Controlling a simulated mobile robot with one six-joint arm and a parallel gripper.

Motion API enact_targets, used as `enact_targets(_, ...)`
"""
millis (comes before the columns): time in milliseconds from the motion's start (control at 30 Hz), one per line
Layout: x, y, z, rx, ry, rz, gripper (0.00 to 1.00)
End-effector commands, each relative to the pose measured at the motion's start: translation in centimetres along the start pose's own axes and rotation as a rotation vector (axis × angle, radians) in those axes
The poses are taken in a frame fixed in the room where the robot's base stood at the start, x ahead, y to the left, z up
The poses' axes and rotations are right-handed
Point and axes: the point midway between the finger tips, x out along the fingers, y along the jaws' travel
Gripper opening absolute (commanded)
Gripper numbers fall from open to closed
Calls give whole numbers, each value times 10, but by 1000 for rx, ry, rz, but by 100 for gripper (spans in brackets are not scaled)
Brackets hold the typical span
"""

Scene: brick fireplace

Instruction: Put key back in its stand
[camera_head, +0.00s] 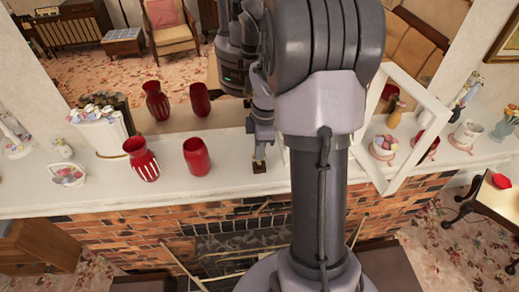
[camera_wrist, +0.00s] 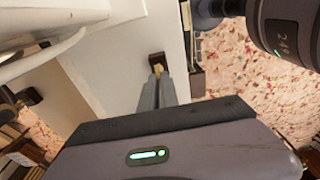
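A small dark brown stand (camera_head: 259,168) sits at the front of the white mantel. It also shows in the wrist view (camera_wrist: 157,58), just beyond my fingertips. My gripper (camera_head: 261,145) points down right above the stand. In the wrist view, my gripper's fingers (camera_wrist: 158,74) are close together, and a small brass-coloured piece, the key (camera_wrist: 158,68), shows at their tips. The fingers look shut on it. The key's lower end is too small to make out, so I cannot tell whether it sits in the stand.
A white frame (camera_head: 400,165) leans to the right, near bowls (camera_head: 383,147). A mirror rises behind. The mantel's front edge is close to the stand.

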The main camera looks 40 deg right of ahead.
Motion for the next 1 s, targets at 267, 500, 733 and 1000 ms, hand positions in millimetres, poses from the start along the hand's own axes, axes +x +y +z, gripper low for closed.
enact_targets(267,6,0,1,0,0,0,0)
enact_targets(500,10,0,1,0,0,0,7)
enact_targets(733,10,0,1,0,0,0,30)
enact_targets(1000,10,0,1,0,0,0,52)
